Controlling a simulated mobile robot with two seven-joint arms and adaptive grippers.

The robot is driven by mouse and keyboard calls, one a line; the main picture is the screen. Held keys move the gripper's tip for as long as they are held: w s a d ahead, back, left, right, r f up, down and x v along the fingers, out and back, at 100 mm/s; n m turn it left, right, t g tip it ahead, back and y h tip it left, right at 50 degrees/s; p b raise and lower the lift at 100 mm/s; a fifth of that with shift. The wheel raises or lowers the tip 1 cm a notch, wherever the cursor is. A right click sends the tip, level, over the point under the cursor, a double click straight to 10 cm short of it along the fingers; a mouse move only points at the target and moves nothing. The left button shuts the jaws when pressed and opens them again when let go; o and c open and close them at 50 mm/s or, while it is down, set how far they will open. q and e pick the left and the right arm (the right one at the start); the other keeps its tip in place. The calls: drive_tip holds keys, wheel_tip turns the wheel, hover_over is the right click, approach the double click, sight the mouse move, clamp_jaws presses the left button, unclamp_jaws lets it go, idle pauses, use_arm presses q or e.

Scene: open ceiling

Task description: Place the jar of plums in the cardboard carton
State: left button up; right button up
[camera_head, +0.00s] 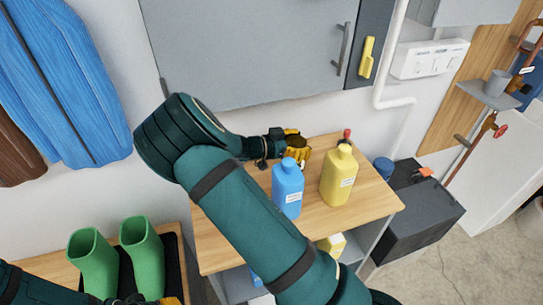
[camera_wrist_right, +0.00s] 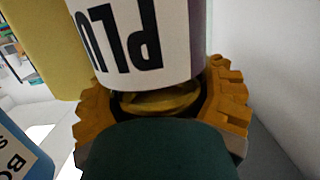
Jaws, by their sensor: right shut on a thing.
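My right gripper (camera_head: 298,146), with orange fingers, is above the wooden cabinet top, behind the blue bottle. It is shut on the jar of plums (camera_wrist_right: 140,40). In the right wrist view the jar has a white label reading "PLU", and its gold lid (camera_wrist_right: 155,98) sits between the orange fingers (camera_wrist_right: 162,108). In the head view the jar is mostly hidden by the gripper and the bottle. My left gripper (camera_head: 172,300) shows only as a bit of orange at the bottom edge; its jaws cannot be made out. I see no cardboard carton in either view.
A blue bottle (camera_head: 287,188) and a yellow bottle (camera_head: 338,176) stand on the wooden top (camera_head: 225,235), close to the right gripper. A grey wall cabinet (camera_head: 250,50) hangs above. Green boots (camera_head: 142,255) stand at lower left. A dark box (camera_head: 420,215) is at right.

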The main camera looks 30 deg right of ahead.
drive_tip(key=shift+w+a+f, duration=0.35)
drive_tip(key=shift+a+f, duration=0.25)
drive_tip(key=shift+a, duration=0.85)
drive_tip(key=shift+w+a+f, duration=0.35)
drive_tip(key=shift+a+f, duration=0.25)
drive_tip(key=shift+a, duration=0.8)
drive_tip(key=shift+w+a+f, duration=0.35)
drive_tip(key=shift+a+f, duration=0.25)
drive_tip(key=shift+a, duration=0.85)
drive_tip(key=shift+r, duration=0.1)
drive_tip(key=o, duration=1.2)
